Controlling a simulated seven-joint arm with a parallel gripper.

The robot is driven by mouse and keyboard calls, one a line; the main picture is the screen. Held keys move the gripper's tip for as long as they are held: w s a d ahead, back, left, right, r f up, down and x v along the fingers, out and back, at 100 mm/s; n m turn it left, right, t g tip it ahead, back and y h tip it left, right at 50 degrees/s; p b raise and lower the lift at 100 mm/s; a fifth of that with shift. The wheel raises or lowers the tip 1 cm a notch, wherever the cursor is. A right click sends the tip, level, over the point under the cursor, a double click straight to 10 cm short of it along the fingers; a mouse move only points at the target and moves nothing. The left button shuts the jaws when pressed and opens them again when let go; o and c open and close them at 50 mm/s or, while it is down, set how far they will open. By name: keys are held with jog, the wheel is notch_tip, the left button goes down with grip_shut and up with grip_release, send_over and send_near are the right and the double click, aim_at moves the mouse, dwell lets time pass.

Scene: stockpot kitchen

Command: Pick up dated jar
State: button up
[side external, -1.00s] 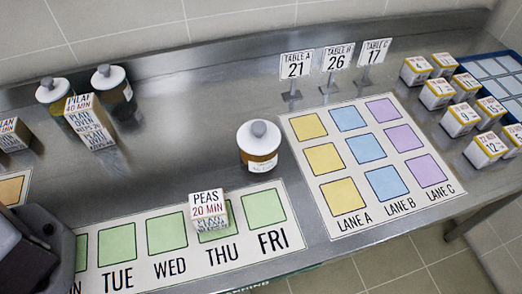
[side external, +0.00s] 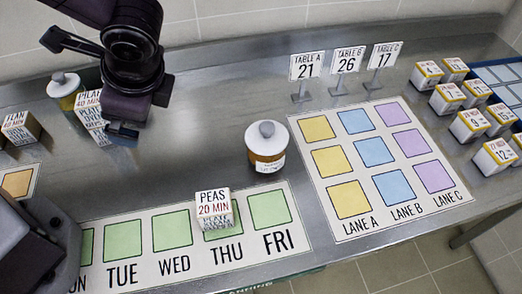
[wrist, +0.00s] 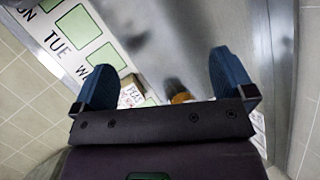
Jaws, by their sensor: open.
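A jar (side external: 267,150) with a white lid, grey knob, amber body and white label stands upright in the middle of the counter; the label's writing is too small to read. Another white-lidded jar (side external: 64,92) stands at the back left. My gripper (side external: 123,133) is above the counter at the left, well to the left of the middle jar, and hides the spot where another jar stood. In the wrist view my gripper (wrist: 165,82) is open, with nothing between its blue fingers. An amber shape (wrist: 180,97) shows there, partly hidden by the gripper's bar.
A peas box (side external: 213,209) stands on the THU square of the weekday mat (side external: 200,254). Pilaf boxes (side external: 20,128) are at the left. The lane mat (side external: 330,222), table signs (side external: 345,62) and several boxes (side external: 468,124) are to the right. The counter around the middle jar is clear.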

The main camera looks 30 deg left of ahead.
jog(key=w+d+f+m+t+y, duration=0.3)
jog(key=d+f+m+t+y, duration=0.1)
jog(key=d+f+m, duration=0.35)
jog(key=m+t, duration=1)
send_over(268, 160)
jog(key=v, duration=0.5)
notch_tip(268, 160, down, 3)
jog(key=shift+n, duration=0.25)
jog(key=f, duration=0.7)
jog(key=shift+w+a+f, duration=0.2)
jog(key=shift+a+f, duration=0.05)
jog(key=shift+f, duration=0.05)
jog(key=shift+w+a+r, duration=0.15)
jog(key=shift+w+a, duration=0.2)
jog(key=shift+w, duration=0.25)
jog(key=shift+x, duration=3)
jog(key=shift+r, duration=0.15)
jog(key=c, duration=1)
